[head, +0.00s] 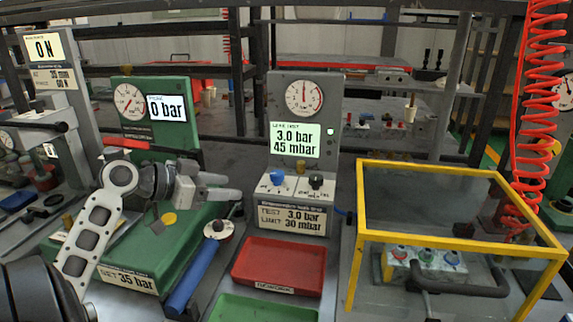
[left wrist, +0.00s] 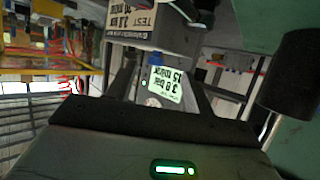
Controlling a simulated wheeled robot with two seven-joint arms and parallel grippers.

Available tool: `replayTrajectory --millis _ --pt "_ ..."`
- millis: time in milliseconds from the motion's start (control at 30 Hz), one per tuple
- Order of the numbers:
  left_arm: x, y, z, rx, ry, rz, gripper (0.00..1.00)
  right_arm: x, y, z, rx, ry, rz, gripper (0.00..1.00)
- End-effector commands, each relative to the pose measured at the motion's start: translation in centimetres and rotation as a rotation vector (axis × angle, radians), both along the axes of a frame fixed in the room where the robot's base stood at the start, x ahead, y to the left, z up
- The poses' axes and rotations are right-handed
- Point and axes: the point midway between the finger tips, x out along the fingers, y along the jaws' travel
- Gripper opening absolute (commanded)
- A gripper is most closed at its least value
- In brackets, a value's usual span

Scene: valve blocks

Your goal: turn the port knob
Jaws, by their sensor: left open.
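The leak test station (head: 305,120) has a pale panel with a blue knob (head: 277,177) on its left and a black knob (head: 316,183) on its right. The small lettering around them is too small to read, so I cannot tell which is the port knob. My left gripper (head: 238,186) is open and empty, left of the blue knob and apart from it, with its fingers pointing right. In the left wrist view, the blue knob (left wrist: 155,58) shows beyond the open fingers, with the upside-down screen (left wrist: 165,84) near it. My right gripper is not in view.
A green station (head: 150,100) reading 0 bar stands left, with a blue-handled lever (head: 195,270) below my gripper. A red tray (head: 280,265) and a green tray (head: 262,309) lie in front of the panel. A yellow-framed clear box (head: 450,200) stands right.

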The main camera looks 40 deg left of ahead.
Motion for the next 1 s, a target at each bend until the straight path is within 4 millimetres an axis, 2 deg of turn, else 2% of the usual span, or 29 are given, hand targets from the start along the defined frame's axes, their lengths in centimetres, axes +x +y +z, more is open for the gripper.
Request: replayTrajectory --millis 200,500,700,1000 --pt "3.9 -1.1 0.3 -0.001 -0.004 -0.002 0.52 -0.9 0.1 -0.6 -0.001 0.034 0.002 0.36" --pt "9.6 -2.7 0.2 -0.001 -0.003 0.0 0.52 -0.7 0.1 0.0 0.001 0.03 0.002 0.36" --pt "11.4 -3.3 -0.2 -0.001 -0.001 0.0 0.52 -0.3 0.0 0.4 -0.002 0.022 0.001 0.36" --pt "11.8 -3.4 -0.5 0.001 0.0 0.0 0.52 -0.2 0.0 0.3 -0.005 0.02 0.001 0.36"
